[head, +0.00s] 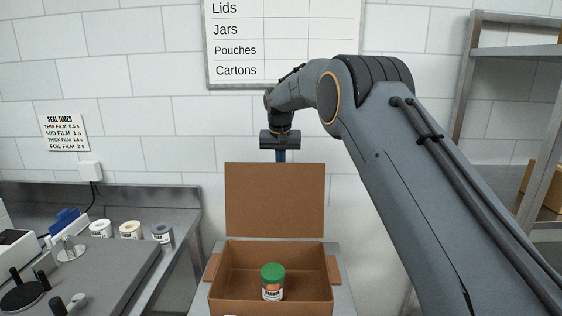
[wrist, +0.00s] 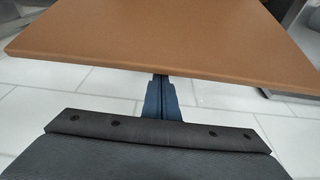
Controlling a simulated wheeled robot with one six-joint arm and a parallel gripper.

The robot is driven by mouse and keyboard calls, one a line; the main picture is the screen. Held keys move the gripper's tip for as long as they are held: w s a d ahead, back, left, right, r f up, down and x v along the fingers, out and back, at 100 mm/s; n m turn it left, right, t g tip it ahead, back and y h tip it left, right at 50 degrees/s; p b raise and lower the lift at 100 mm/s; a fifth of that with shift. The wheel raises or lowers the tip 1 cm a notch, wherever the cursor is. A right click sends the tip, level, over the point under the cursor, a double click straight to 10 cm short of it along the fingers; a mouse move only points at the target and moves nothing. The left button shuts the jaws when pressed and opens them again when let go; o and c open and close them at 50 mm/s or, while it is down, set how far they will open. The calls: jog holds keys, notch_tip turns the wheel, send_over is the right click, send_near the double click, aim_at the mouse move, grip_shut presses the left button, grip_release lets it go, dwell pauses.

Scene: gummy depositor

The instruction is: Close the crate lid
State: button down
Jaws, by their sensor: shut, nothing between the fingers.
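The brown crate (head: 226,291) stands open on a small grey stand in the head view. Its lid (head: 275,200) is raised upright at the back edge. The lid also fills the top of the wrist view (wrist: 160,40). A jar with a green cap (head: 272,283) stands inside the crate. My gripper (head: 281,156) is just above the lid's top edge and seems to be behind it, pointing down. In the wrist view its fingers (wrist: 160,98) are together and empty, close to the lid's edge. Whether they touch the lid I cannot tell.
A steel counter (head: 185,205) at the left holds several small tubs (head: 131,230) and equipment. A metal shelf (head: 500,50) with a box stands at the right. A white chart (head: 283,45) hangs on the tiled wall behind my arm.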

jog(key=shift+s+d+p, duration=0.1)
jog(key=shift+s+p, duration=0.45)
jog(key=shift+s, duration=0.55)
